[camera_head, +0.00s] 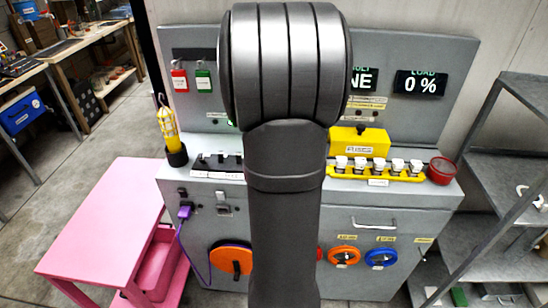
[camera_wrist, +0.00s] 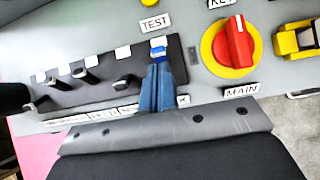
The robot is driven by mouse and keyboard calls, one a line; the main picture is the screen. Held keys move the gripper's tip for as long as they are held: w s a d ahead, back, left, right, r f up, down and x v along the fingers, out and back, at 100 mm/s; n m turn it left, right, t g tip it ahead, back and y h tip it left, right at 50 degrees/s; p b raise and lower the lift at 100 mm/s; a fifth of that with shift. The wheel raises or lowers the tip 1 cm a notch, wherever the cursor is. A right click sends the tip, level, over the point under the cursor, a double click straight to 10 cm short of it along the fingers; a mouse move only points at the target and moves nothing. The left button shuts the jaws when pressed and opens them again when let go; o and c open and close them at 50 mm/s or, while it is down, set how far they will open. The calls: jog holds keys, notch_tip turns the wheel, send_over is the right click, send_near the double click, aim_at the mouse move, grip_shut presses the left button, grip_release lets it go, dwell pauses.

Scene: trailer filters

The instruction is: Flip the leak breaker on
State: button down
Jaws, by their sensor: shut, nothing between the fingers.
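The breaker row is a dark strip (camera_wrist: 100,97) with several black toggles and white tags, at the left of the wrist view. In the head view the left part of the strip (camera_head: 218,163) shows beside my arm. At its right end a small blue toggle (camera_wrist: 158,54) sits under a white tag, close to the yellow TEST button (camera_wrist: 154,5); I take it for the leak breaker, but its label is covered. My gripper (camera_wrist: 160,70) is shut and empty, its fingertips at the blue toggle. I cannot tell contact or the toggle's position. My arm hides this spot in the head view.
A red rotary knob (camera_wrist: 236,42) on a yellow ring, labelled MAIN, is right of my fingers. A yellow block (camera_wrist: 297,40) stands farther right. In the head view, a yellow rack (camera_head: 375,170) and red cup (camera_head: 441,170) are right; a yellow lamp (camera_head: 168,124) is left.

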jog(key=shift+r, duration=0.35)
jog(key=shift+s, duration=0.1)
notch_tip(320, 180, up, 12)
jog(key=s, duration=0.1)
jog(key=shift+s+f, duration=0.25)
jog(key=shift+s, duration=0.15)
dwell(0.4)
